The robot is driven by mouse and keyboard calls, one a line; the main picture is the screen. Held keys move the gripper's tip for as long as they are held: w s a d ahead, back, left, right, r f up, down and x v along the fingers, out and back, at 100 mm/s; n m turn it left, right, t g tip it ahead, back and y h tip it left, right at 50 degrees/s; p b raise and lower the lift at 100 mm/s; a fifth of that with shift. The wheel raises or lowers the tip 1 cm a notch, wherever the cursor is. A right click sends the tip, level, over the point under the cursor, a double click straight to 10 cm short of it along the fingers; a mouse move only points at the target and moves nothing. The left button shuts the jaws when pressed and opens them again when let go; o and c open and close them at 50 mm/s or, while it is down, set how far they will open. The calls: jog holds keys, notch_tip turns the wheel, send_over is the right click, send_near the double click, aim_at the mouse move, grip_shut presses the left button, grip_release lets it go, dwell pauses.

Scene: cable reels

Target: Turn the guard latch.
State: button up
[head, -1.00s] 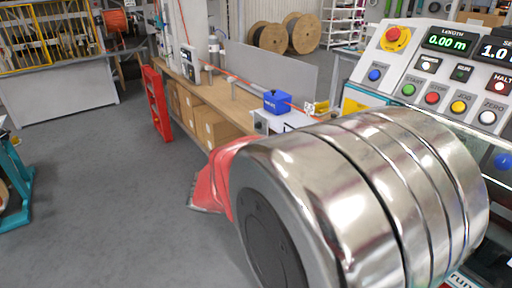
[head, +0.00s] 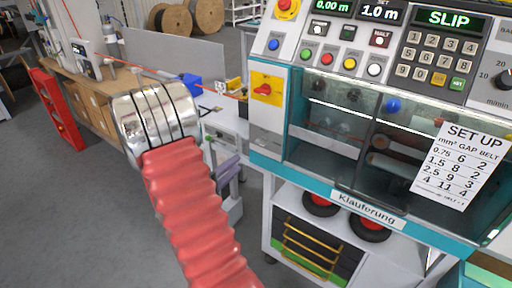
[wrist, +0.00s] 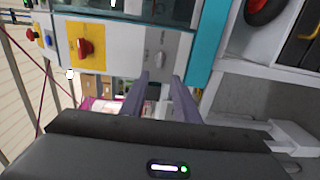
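A small grey turn handle (wrist: 160,60), which looks like the guard latch, sits on a pale grey panel in the wrist view. Beside it on the left is a red rotary switch (wrist: 85,48) on a yellow plate, also in the head view (head: 264,89). My gripper (wrist: 162,78) has two purple-grey fingers, apart with nothing between them. They point toward the panel, with the handle just beyond the tips and roughly centred between them. Contact is not visible. In the head view my gripper (head: 230,165) is low, left of the machine. The handle is hard to make out there.
The teal-framed machine guard (head: 340,125) covers rollers, with a set-up sheet (head: 461,165) on it. The control panel (head: 375,50) above shows "SLIP". A workbench (head: 125,80) with a blue box (head: 190,86) and a red rack (head: 57,110) stand left. Open floor lies front left.

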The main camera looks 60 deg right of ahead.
aim_at(259, 144)
jog(key=shift+d, duration=0.1)
dwell(0.3)
jog(key=d, duration=0.4)
jog(key=s+d, duration=0.1)
jog(key=d, duration=0.4)
jog(key=s+d, duration=0.1)
jog(key=d, duration=0.3)
jog(key=shift+d, duration=0.25)
jog(key=shift+s+f, duration=0.1)
grip_shut()
